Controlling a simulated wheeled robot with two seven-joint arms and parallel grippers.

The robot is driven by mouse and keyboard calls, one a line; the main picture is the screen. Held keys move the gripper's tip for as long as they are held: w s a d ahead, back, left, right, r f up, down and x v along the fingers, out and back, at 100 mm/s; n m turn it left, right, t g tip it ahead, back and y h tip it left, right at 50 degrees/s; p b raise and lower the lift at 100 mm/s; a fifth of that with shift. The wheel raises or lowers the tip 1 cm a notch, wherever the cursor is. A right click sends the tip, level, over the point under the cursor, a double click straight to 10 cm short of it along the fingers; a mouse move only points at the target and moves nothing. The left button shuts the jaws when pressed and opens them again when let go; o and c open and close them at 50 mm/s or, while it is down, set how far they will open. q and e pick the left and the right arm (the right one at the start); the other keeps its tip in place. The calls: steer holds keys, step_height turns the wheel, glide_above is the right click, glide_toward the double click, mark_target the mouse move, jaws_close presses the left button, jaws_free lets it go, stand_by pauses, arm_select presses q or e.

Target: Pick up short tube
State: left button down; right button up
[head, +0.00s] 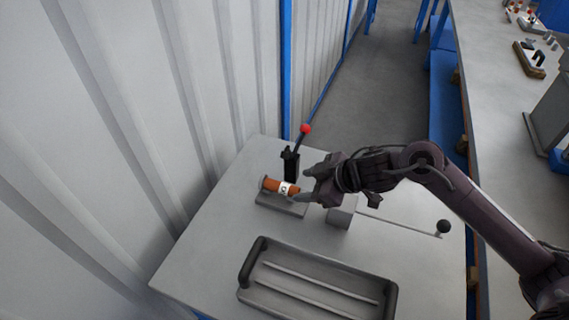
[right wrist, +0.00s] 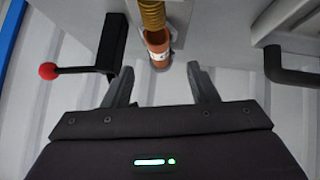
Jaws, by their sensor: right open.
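The short tube (head: 274,186) is orange-brown with a white label band and lies on a small grey fixture (head: 284,206) on the table. My right gripper (head: 302,186) is at the labelled end of the tube, fingers apart. In the right wrist view its fingertips (right wrist: 160,74) stand to either side and short of the tube's end, with nothing between them. My left gripper is not in view.
A black lever with a red knob (head: 305,129) stands behind the fixture. A grey block (head: 341,214) with a rod and black knob (head: 443,227) is to the right. A dark grey tray (head: 262,245) lies in front. A corrugated wall (head: 130,120) borders the left.

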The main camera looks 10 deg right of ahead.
mark_target(286, 186)
steer(key=shift+w+f, duration=0.1)
steer(key=shift+w, duration=0.2)
steer(key=shift+x, duration=0.75)
steer(key=shift+a+f, duration=0.25)
steer(key=shift+a, duration=0.15)
steer(key=x, duration=0.4)
steer(key=shift+w+a+f, duration=0.15)
steer(key=shift+w, duration=0.15)
steer(key=shift+a+f, duration=0.15)
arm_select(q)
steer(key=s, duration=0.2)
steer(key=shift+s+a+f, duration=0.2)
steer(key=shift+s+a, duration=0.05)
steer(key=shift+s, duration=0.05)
arm_select(e)
jaws_close()
steer(key=shift+w, duration=0.1)
